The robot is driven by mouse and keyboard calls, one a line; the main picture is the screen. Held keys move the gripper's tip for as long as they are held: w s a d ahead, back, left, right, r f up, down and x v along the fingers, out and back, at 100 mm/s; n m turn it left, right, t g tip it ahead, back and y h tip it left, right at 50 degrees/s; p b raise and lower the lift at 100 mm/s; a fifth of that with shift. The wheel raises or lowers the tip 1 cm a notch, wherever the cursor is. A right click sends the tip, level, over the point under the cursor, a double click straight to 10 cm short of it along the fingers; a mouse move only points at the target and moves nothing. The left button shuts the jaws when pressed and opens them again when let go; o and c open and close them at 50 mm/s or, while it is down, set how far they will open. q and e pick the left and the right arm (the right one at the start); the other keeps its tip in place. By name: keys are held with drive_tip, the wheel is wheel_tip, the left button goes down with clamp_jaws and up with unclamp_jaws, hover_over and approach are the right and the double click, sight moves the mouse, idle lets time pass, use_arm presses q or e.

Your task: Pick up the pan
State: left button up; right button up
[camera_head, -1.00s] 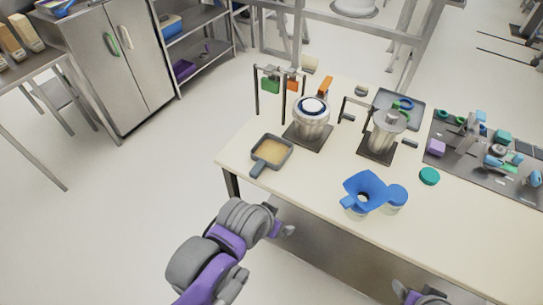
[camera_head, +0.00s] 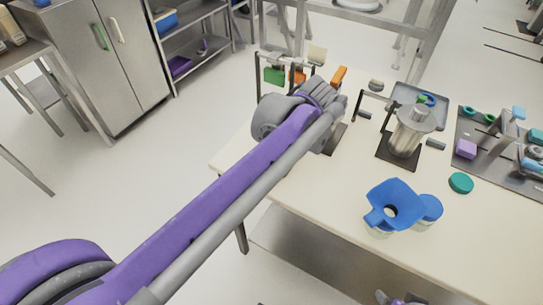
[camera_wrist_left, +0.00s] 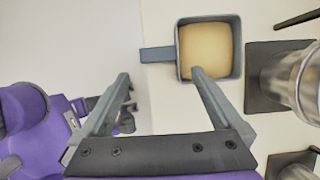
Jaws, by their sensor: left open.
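The pan (camera_wrist_left: 237,48) is a grey square pan with a tan filling. It rests at the left edge of the pale table in the left wrist view, its handle (camera_wrist_left: 158,54) pointing left. My left gripper (camera_wrist_left: 161,76) is open and empty. Its fingertips straddle the handle's line in the picture, and the right fingertip overlaps the pan's near edge; I cannot tell the height gap. In the head view my left arm hides the pan and the left fingers. Part of my right gripper (camera_head: 400,298) shows at the bottom edge, its fingers unclear.
A metal pot on a dark plate (camera_wrist_left: 266,92) stands close right of the pan. A second pot (camera_head: 411,130), a blue funnel (camera_head: 393,205) and a teal lid (camera_head: 461,183) stand further right. A rack with hanging coloured items (camera_head: 275,75) is behind.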

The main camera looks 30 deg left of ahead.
use_arm(q)
drive_tip(key=x, duration=0.3)
drive_tip(key=shift+s+f, duration=0.1)
drive_tip(key=shift+f, duration=0.3)
drive_tip(key=x, duration=0.6)
drive_tip(key=shift+a+b, duration=0.1)
drive_tip(key=shift+b, duration=0.3)
drive_tip(key=shift+r, duration=0.1)
drive_tip(key=c, duration=1.1)
